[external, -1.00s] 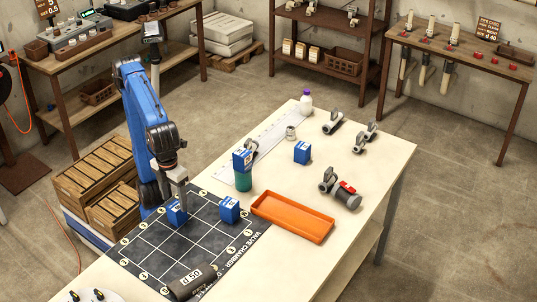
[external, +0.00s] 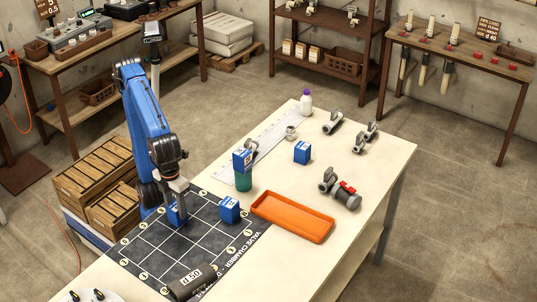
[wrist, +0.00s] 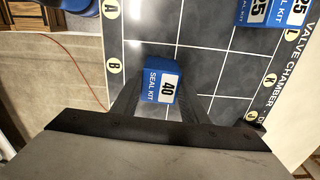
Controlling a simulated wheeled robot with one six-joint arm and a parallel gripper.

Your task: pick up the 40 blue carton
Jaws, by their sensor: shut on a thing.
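The blue carton marked 40 and "SEAL KIT" (wrist: 158,85) sits between the fingers of my gripper (wrist: 155,100) in the wrist view. The same carton (external: 176,216) shows in the external view on the dark gridded mat (external: 150,262), partly hidden by the gripper. My gripper (external: 176,200) points down and is shut on it. I cannot tell whether the carton still touches the mat. A blue carton marked 25 (wrist: 258,14) stands apart to the right on the mat; a blue carton there shows in the external view (external: 229,209).
An orange tray (external: 293,218) lies right of the mat. Another blue carton (external: 302,152) and a red-handled valve (external: 347,195) are farther off.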

